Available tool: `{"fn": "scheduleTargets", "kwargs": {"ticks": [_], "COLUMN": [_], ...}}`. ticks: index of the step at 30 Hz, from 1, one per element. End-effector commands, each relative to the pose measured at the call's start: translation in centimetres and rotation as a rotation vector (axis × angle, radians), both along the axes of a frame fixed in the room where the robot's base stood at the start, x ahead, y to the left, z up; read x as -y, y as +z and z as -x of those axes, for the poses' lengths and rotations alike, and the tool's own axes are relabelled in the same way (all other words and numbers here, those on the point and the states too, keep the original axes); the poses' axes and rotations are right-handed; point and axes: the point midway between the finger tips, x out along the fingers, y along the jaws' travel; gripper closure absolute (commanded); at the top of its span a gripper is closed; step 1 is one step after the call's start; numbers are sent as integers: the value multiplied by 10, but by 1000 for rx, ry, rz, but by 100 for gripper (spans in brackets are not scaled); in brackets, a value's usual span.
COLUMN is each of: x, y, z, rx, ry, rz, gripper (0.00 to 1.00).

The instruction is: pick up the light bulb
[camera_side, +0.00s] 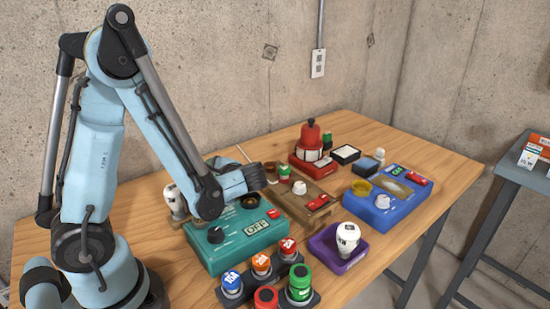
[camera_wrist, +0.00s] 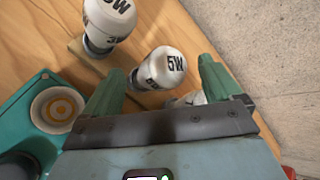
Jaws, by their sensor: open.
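In the side view, a white bulb (camera_side: 175,201) shows partly behind my forearm, beside the teal panel box. Another white bulb (camera_side: 347,238) stands in a purple tray (camera_side: 322,254). My fingers are hidden in the side view.
The teal box (camera_side: 250,244) marked OFF is close to my arm; its edge is at left in the wrist view (camera_wrist: 22,112). A blue box (camera_side: 378,211) and red lantern-like object (camera_side: 310,136) are further right. The wall is close behind.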

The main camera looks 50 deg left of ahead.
Motion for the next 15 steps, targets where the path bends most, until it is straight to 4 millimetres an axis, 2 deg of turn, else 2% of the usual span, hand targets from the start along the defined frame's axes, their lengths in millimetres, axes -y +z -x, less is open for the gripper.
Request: {"fn": "scheduleTargets", "kwargs": {"ticks": [7, 15], "x": [-1, -1], "y": [-1, -1], "z": [0, 0], "rx": [-1, 0], "ry": [-1, 0], "rz": [0, 0], "gripper": [8, 50]}}
